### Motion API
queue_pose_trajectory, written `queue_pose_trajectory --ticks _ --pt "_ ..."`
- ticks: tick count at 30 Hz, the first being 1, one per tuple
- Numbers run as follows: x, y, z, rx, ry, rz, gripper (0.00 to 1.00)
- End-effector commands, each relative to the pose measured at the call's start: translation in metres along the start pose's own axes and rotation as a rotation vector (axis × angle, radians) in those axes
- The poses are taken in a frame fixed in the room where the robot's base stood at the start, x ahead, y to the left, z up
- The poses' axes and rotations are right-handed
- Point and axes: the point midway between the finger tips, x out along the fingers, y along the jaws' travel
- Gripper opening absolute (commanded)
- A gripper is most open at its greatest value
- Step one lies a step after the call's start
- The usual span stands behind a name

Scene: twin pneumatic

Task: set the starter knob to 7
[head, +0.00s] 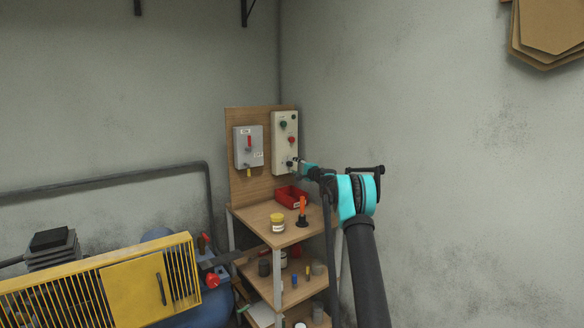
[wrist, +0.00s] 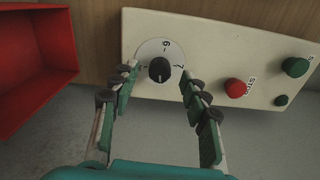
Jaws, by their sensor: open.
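The black starter knob (wrist: 159,72) sits on a round white dial (wrist: 147,50) on the pale starter box (wrist: 205,45). The dial shows a 6 near the top and a 7 to the right. The knob's light mark seems to point up toward the 6, but it is small. My gripper (wrist: 158,76) is open, with one finger on each side of the knob; I cannot tell whether either touches it. In the head view my gripper (head: 298,161) is at the lower part of the starter box (head: 285,150).
The starter box also carries a red button (wrist: 236,88) and a green button (wrist: 295,67). A grey switch box (head: 242,150) hangs to its left on the wooden board. Below, a red bin (head: 291,196), a jar (head: 277,222) and an orange-handled tool (head: 302,208) stand on the shelf.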

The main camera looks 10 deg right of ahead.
Motion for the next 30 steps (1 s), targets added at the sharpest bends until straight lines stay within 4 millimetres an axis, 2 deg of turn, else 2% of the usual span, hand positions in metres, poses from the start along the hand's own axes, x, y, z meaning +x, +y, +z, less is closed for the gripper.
queue_pose_trajectory --ticks 6,12,18,30 --pt "-0.045 0.000 -0.001 0.000 0.002 0.000 0.46" --pt "-0.077 0.000 -0.001 0.000 0.002 0.000 0.46" --pt "-0.091 0.001 0.000 0.000 0.000 0.000 0.46" --pt "-0.094 0.000 0.004 -0.009 -0.004 0.007 0.46"
